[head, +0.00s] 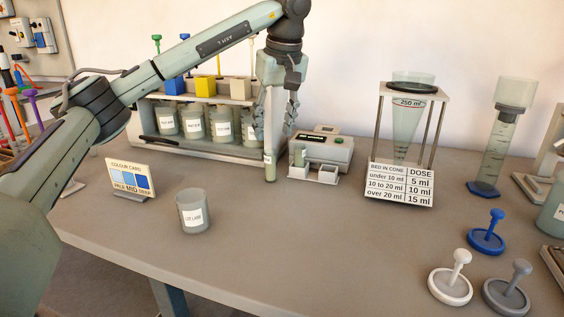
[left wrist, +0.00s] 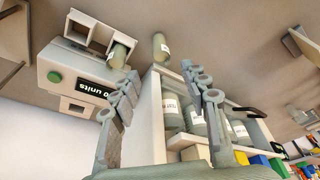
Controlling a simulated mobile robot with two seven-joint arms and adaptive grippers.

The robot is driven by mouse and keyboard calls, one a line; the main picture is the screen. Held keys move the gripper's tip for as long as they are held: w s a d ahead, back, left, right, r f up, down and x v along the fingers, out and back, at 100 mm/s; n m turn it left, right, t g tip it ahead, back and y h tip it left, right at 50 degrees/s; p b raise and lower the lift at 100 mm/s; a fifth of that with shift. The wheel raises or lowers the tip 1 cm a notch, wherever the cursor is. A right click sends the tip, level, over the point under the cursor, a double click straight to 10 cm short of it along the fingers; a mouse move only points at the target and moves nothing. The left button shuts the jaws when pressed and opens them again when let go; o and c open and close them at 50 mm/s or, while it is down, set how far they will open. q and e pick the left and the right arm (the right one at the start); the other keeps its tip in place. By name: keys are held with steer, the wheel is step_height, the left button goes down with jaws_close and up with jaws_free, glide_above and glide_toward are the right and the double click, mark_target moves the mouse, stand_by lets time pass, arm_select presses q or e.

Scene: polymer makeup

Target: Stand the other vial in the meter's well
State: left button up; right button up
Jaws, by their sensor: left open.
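A small green-grey vial (head: 269,168) with a white label stands upright on the table, left of the meter. It also shows in the left wrist view (left wrist: 161,47). A second vial (head: 299,156) stands in the left cell of the white holder at the meter's front. The meter (head: 338,150) is a pale box with a dark display; in the left wrist view (left wrist: 57,75) the display ends in "0 units". A square opening with a dark patch (left wrist: 77,106) shows on its top. My left gripper (head: 274,132) is open and empty, fingers down above the loose vial. My right gripper is out of view.
A rack of labelled jars (head: 200,122) stands behind and left of the gripper. A colour card (head: 131,180) and a labelled jar (head: 193,211) stand front left. A cone stand (head: 407,125) is right of the meter. The table's front middle is clear.

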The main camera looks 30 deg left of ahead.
arm_select(q)
step_height(320, 180, down, 3)
glide_above(272, 180)
steer(key=x, duration=0.4)
steer(key=shift+d+f+b, duration=0.15)
steer(key=shift+b, duration=0.2)
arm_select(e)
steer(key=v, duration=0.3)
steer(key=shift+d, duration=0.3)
arm_select(q)
steer(key=shift+c, duration=0.4)
jaws_close()
